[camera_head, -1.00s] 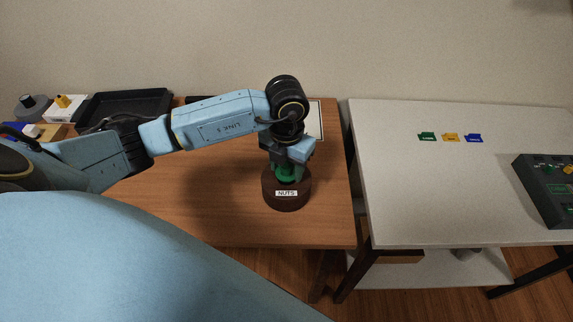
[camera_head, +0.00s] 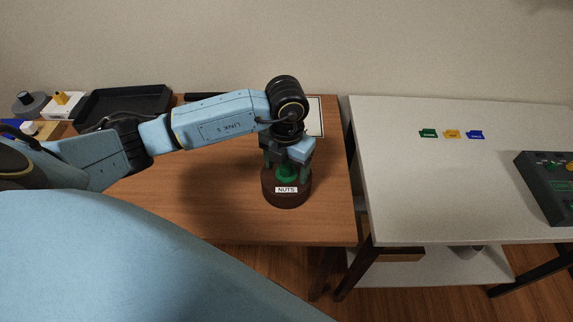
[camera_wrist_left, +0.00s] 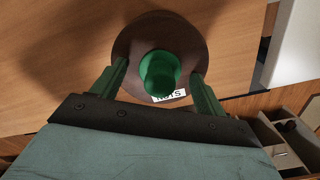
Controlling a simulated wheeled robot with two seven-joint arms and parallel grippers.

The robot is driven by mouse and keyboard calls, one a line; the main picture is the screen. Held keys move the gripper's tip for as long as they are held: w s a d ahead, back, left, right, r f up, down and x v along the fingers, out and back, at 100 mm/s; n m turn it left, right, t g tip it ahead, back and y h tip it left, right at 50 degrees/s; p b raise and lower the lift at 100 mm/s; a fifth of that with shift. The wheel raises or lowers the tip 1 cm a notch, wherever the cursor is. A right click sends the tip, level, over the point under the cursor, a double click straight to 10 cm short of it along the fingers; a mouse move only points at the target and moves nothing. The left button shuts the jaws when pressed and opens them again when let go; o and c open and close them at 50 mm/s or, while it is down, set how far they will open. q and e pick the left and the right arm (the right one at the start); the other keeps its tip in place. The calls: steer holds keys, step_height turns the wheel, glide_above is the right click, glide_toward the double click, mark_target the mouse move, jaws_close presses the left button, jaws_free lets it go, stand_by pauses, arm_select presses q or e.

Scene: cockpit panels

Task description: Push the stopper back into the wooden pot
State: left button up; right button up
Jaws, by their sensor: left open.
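The dark brown wooden pot (camera_head: 287,198) with a white "NUTS" label stands upright near the right edge of the brown table. The green stopper (camera_head: 287,174) sits at the middle of the pot's top; how deep it sits cannot be told. In the left wrist view the stopper (camera_wrist_left: 159,73) shows from above on the pot (camera_wrist_left: 130,40). My left gripper (camera_wrist_left: 160,85) points down over the pot, its two green fingers open on either side of the stopper with gaps between. My right gripper is not in view.
A black tray (camera_head: 126,104) and small parts lie at the table's far left. A white table (camera_head: 430,190) with green, yellow and blue tags and a dark control box (camera_head: 546,190) stands to the right, past a narrow gap. The brown table left of the pot is clear.

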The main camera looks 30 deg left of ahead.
mark_target(286, 166)
arm_select(q)
step_height(286, 166, up, 13)
steer(key=shift+r+p, duration=0.2)
steer(key=shift+p, duration=0.1)
stand_by(0.6)
